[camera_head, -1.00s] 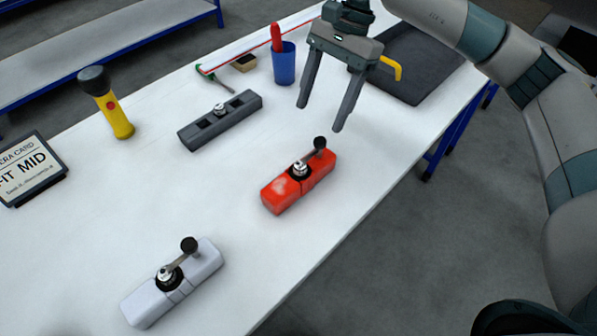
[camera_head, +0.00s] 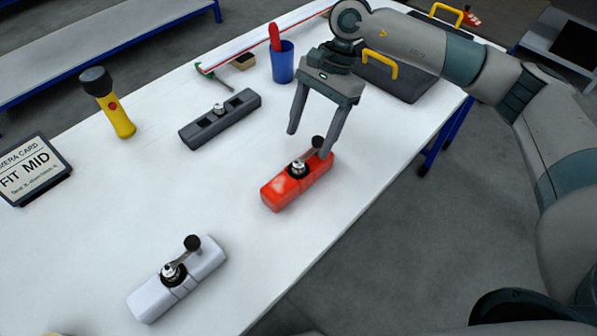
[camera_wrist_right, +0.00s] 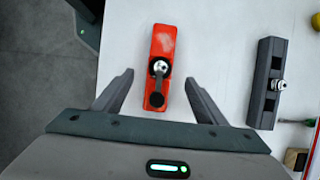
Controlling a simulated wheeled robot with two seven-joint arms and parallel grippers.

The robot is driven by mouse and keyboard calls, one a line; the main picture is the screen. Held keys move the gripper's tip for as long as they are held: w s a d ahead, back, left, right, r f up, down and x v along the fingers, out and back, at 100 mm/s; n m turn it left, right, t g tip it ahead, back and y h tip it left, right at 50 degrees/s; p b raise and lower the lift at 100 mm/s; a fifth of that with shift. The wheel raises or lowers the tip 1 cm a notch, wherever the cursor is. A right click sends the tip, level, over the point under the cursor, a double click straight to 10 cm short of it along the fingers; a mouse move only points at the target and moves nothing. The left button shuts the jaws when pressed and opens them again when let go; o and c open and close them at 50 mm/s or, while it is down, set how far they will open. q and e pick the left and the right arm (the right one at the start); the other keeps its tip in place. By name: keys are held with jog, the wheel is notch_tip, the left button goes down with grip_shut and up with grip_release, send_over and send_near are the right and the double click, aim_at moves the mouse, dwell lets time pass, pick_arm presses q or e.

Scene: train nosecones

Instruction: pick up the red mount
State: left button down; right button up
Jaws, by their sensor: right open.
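The red mount (camera_head: 284,190) lies on the white table near its right edge, with a silver hub and a dark crank lever with a black knob on top. My right gripper (camera_head: 309,144) is open and empty, above and just behind the mount's knob end. In the right wrist view the red mount (camera_wrist_right: 160,50) sits ahead of and between the open fingers (camera_wrist_right: 158,82), with its knob end nearest the gripper. Contact is not visible. My left gripper is not in view.
A grey mount (camera_head: 222,118) lies behind and left, a white mount (camera_head: 150,300) in front. Table between the mounts is clear.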

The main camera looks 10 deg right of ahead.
aim_at(302, 160)
jog(key=shift+s+a+f, duration=0.15)
jog(key=shift+a+f, duration=0.05)
jog(key=shift+f, duration=0.25)
jog(key=p+x, duration=0.2)
jog(key=x, duration=0.1)
jog(key=shift+a+f, duration=0.1)
jog(key=shift+f, duration=0.25)
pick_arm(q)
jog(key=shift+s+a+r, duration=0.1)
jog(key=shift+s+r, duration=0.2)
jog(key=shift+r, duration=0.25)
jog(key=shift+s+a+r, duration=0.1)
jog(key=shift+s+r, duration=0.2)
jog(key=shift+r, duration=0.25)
pick_arm(e)
jog(key=shift+s+a+f, duration=0.15)
jog(key=shift+f, duration=0.35)
jog(key=shift+s+a+f+p, duration=0.1)
jog(key=shift+a+f+p, duration=0.05)
jog(key=shift+f+p, duration=0.7)
jog(key=p+x, duration=0.1)
jog(key=x, duration=0.1)
jog(key=shift+f+p, duration=0.35)
jog(key=shift+p, duration=0.05)
jog(key=shift+a+f, duration=0.1)
jog(key=shift+f, duration=0.3)
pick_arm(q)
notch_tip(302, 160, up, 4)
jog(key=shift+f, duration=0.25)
